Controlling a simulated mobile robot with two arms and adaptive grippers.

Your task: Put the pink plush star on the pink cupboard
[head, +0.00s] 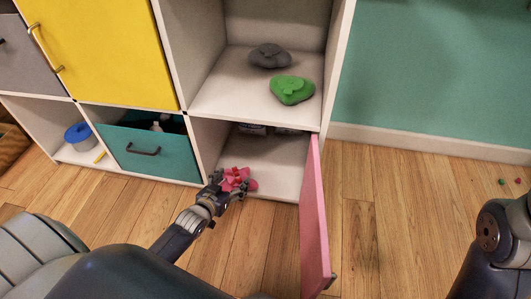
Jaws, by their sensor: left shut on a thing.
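The pink plush star (240,180) is held in my left gripper (230,184), whose fingers cover part of it. It is at the front of the lower compartment with the pink door. I cannot tell whether the star touches the compartment floor. This pink cupboard (275,154) has its pink door (315,225) swung wide open toward me on the right. My right arm shows at the lower right edge, but its gripper is out of view.
Above the pink cupboard, an open shelf holds a grey plush (269,56) and a green plush (292,90). To the left are a partly open teal drawer (150,150), a yellow door (105,50) and a blue roll (80,137). The wooden floor at right is mostly clear.

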